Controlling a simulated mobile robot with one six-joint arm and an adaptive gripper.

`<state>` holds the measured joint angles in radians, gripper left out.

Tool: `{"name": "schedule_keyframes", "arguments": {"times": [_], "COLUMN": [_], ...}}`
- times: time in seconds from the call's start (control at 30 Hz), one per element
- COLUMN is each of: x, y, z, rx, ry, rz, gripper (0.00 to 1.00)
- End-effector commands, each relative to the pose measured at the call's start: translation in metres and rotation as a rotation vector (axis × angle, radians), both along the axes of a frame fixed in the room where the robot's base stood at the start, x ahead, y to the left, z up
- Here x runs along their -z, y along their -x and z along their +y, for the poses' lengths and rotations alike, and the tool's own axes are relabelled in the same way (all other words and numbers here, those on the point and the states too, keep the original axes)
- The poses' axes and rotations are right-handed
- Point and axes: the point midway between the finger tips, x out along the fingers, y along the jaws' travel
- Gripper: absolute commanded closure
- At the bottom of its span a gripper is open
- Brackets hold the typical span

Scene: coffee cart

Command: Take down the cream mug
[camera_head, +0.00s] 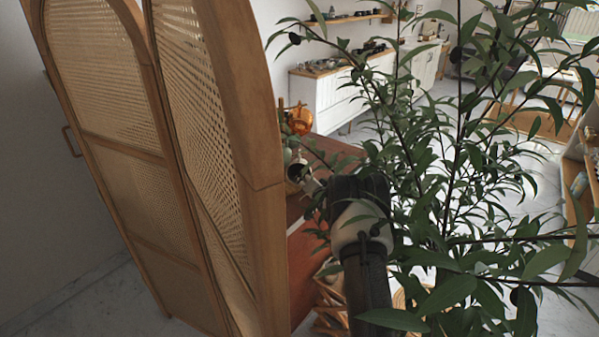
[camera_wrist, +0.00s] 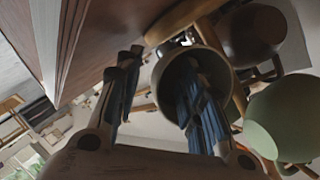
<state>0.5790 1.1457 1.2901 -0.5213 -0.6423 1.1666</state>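In the wrist view, a mug with a pale grey-beige rim and shaded inside (camera_wrist: 159,79) hangs with its mouth toward the camera; I take it for the cream mug. My gripper (camera_wrist: 160,62) is open around its near wall: one finger is in the mouth, the other is outside on the left with a visible gap. A dark brown mug (camera_wrist: 250,32) and a green mug (camera_wrist: 283,112) hang to the right. In the head view a pale mug (camera_head: 296,170) shows by the screen edge; my gripper's tips there are mostly hidden by my arm and leaves.
A dark red-brown wooden surface (camera_wrist: 105,28) lies close to the left finger. In the head view, a wood-and-cane folding screen (camera_head: 262,225) stands left of my arm. A leafy plant (camera_head: 455,165) overlaps my arm on the right. An orange vessel (camera_head: 299,120) is behind the mug.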

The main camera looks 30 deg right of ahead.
Motion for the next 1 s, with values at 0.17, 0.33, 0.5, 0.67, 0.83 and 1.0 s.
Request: {"name": "schedule_keyframes", "arguments": {"times": [0.17,0.33,0.5,0.67,0.83,1.0], "x": [0.002,0.001,0.0009,0.0009,0.001,0.0012], "y": [-0.0083,-0.0085,-0.0083,-0.0083,-0.0082,-0.0081], "z": [-0.0025,-0.0025,-0.0025,-0.0025,-0.0025,-0.0025], "rx": [0.0,0.0,0.0,0.0,0.0,0.0], "ry": [0.001,0.001,0.001,0.001,0.001,0.001], "rz": [0.0,0.0,-0.001,-0.001,-0.001,0.0], "gripper": [0.64,0.64,0.74,0.85,0.96,1.0]}}
